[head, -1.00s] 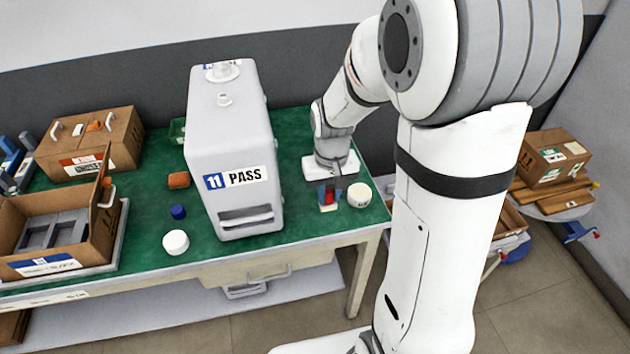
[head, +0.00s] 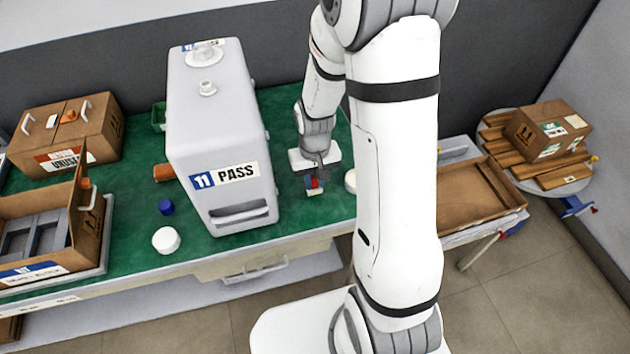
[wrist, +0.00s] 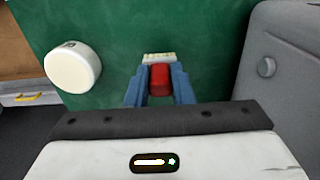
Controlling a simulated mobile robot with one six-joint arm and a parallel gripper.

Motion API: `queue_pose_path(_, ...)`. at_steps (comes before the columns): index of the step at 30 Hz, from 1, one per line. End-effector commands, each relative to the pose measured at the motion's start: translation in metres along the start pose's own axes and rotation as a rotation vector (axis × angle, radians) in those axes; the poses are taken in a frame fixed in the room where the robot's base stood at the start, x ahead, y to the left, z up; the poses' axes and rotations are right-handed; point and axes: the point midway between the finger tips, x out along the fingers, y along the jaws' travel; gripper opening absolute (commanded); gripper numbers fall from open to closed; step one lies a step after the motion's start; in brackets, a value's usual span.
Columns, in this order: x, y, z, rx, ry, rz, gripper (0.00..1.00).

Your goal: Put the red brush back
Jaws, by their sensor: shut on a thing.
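The red brush (wrist: 160,80) has a red body and pale bristles. My gripper (wrist: 160,88) is shut on it, with blue fingers on both sides. In the head view my gripper (head: 314,182) is low over the green bench, right of the grey canister, and a little red of the brush (head: 312,183) shows between the fingers. The bristle end points away from the wrist. I cannot tell whether the bristles touch the bench top.
A large canister (head: 222,140) marked 11 PASS stands left of my gripper. A white round lid (wrist: 73,67) lies close on the other side. Another white lid (head: 166,240), a blue cap (head: 166,207) and an open carton (head: 88,225) are farther left. A wooden tray (head: 470,195) is at the right.

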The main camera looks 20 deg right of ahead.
Motion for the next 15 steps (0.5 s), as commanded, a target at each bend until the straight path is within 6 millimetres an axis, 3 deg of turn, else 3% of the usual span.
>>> queue_pose_path(4,0.014,0.001,0.0,0.002,-0.001,0.0,0.0)
queue_pose_path(15,0.019,0.002,0.0,0.004,0.001,0.0,0.0)
